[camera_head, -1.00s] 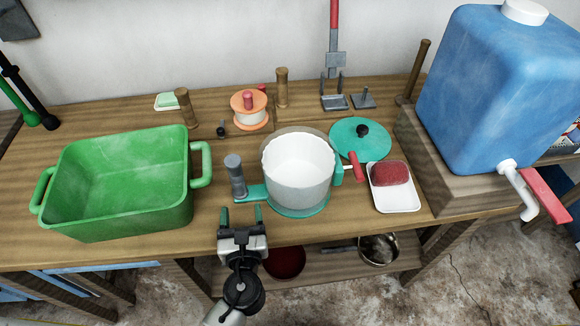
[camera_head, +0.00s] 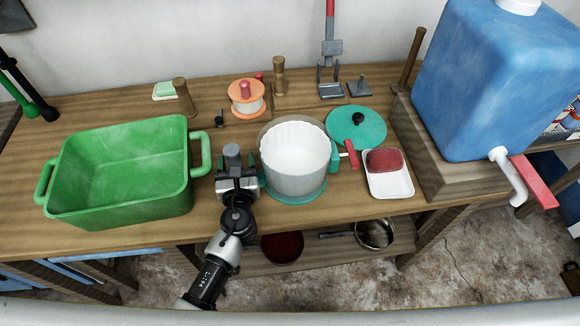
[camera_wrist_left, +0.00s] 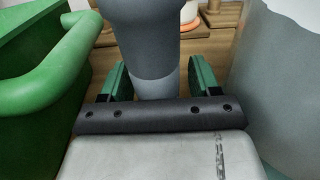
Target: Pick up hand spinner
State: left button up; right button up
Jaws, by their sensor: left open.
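What looks like the hand spinner is a white tub (camera_head: 296,150) in a grey and teal body on the table's front middle. Its upright grey handle (camera_head: 232,152) stands at its left side. My left gripper (camera_head: 237,168) is open, with its fingers on either side of this handle. In the left wrist view, the handle (camera_wrist_left: 150,45) stands between the two green fingers (camera_wrist_left: 160,78), with a gap visible at the right finger. The handle's foot is hidden behind my gripper. My right gripper is in no view.
A green basin (camera_head: 120,170) stands close to the left of my gripper. A teal lid (camera_head: 356,128) and a white tray (camera_head: 390,185) with a red block (camera_head: 384,160) lie to the right. An orange spool (camera_head: 246,96) stands behind. A blue water tank (camera_head: 490,80) fills the right.

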pick_arm(q)
jog(key=shift+c, duration=0.3)
grip_shut()
jog(key=shift+r, duration=0.1)
